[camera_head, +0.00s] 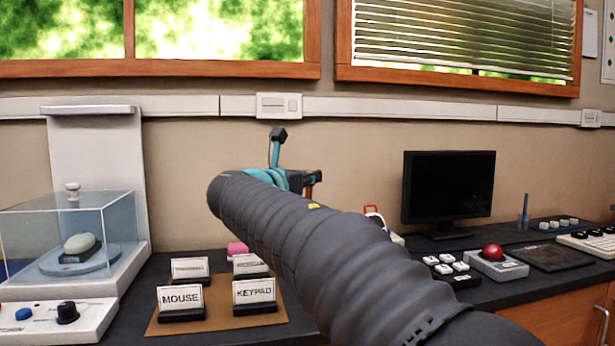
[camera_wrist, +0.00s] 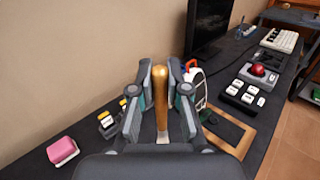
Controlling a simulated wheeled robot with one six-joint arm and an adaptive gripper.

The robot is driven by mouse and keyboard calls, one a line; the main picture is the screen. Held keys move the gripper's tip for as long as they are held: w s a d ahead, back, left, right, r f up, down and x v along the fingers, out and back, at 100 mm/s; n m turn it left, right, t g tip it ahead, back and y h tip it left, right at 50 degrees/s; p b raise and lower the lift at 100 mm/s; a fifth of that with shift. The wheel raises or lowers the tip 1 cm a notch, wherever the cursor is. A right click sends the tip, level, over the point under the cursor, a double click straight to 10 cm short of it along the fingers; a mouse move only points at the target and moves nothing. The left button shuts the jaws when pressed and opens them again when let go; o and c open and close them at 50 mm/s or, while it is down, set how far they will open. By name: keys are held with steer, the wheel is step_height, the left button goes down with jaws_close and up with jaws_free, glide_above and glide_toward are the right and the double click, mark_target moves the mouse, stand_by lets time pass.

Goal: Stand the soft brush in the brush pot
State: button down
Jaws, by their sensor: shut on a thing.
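My gripper (camera_wrist: 160,80) is shut on the soft brush (camera_wrist: 161,95), whose wooden handle stands between the two fingers in the wrist view. A pale part shows at the handle's lower end; the bristles cannot be made out. In the head view my gripper (camera_head: 296,179) is raised above the bench, partly hidden behind my arm. A small bluish holder (camera_head: 523,221) with an upright blue stick stands far right, beyond the monitor; I cannot tell whether it is the brush pot. It also shows small at the top of the wrist view (camera_wrist: 239,32).
Label cards stand on a brown board (camera_head: 217,317). A clear case (camera_head: 70,235) is at left. A black monitor (camera_head: 448,187), a red button box (camera_head: 495,262), a dark mat (camera_head: 553,257) and a keyboard (camera_head: 590,243) are at right. A pink block (camera_wrist: 62,150) lies at left in the wrist view.

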steer(key=shift+f+b, duration=2.6)
steer(key=shift+f, duration=0.2)
steer(key=shift+f+b, duration=1.55)
steer(key=shift+f, duration=1)
steer(key=c, duration=1.1)
jaws_free()
steer(key=v, duration=1.2)
